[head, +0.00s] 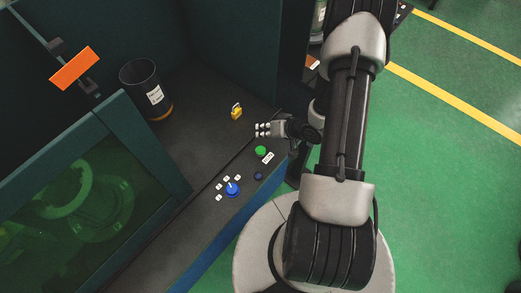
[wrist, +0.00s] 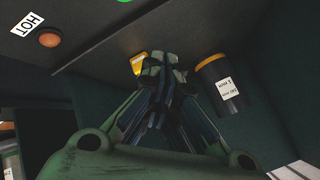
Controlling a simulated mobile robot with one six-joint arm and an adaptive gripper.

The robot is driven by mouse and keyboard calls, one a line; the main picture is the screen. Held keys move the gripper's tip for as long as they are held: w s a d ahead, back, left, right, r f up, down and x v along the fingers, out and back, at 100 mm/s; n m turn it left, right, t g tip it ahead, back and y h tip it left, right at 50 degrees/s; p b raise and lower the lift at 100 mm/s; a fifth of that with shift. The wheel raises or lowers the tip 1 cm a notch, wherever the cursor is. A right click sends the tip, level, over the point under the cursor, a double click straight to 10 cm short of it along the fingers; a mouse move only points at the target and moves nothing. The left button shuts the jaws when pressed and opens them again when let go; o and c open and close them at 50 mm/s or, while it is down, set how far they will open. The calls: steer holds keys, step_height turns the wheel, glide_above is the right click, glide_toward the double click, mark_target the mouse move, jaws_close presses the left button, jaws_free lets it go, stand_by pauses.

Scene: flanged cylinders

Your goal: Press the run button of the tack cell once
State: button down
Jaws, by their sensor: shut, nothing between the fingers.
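A green button (head: 260,151) sits on the dark ledge of the cell, with a small white label beside it that I cannot read. A green edge (wrist: 125,1) at the top of the wrist view may be this button. My gripper (head: 262,130) is shut and empty, just beyond the green button in the head view and apart from it. In the wrist view my gripper's closed fingers (wrist: 165,62) point toward the ledge near a yellow padlock (wrist: 139,63). A blue knob (head: 232,189) with several labels and a small dark blue button (head: 258,176) are nearer.
The padlock (head: 236,111) lies just left of my gripper. A dark labelled canister (head: 147,90) stands in the back corner. A round orange-red lamp or button (wrist: 49,39) has a HOT label (wrist: 27,24). A tinted window (head: 90,205) and orange plate (head: 74,68) are left.

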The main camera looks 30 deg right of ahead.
steer(key=b, duration=0.6)
glide_above(262, 149)
step_height(262, 149, down, 7)
steer(key=shift+d+r, duration=0.1)
steer(key=shift+w+f+b, duration=0.1)
steer(key=shift+f+b, duration=0.3)
steer(key=shift+f, duration=0.35)
steer(key=shift+f, duration=0.1)
steer(key=shift+f, duration=0.3)
steer(key=shift+f+b, duration=0.55)
stand_by(0.8)
stand_by(0.3)
steer(key=shift+r+p, duration=0.95)
steer(key=shift+r, duration=0.05)
step_height(262, 149, up, 5)
steer(key=p, duration=0.4)
